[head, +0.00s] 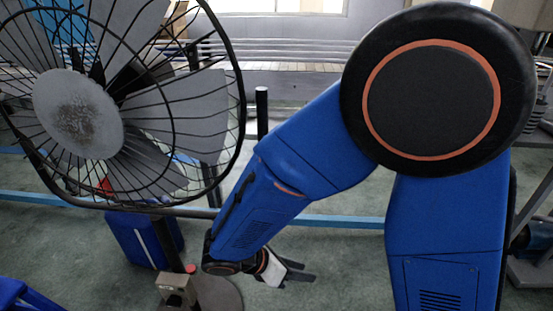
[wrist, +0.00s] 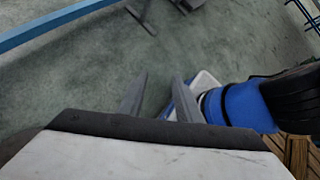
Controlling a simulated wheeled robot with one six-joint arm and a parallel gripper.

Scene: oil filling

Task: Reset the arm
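My arm is blue with black joints and bends down across the head view. My gripper (head: 298,271) hangs at its end, low in the middle of the head view, over the green-grey floor. In the wrist view my gripper (wrist: 160,84) shows two dark fingers standing apart. No object shows between them, only floor behind. The pale housing of the gripper fills the bottom of the wrist view.
A large caged fan (head: 78,115) stands close on the left, near my forearm. A blue case (head: 143,238) is on the floor behind its stand. A blue rail (head: 340,221) crosses behind my arm. Wooden slats (wrist: 300,152) show at the wrist view's lower right.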

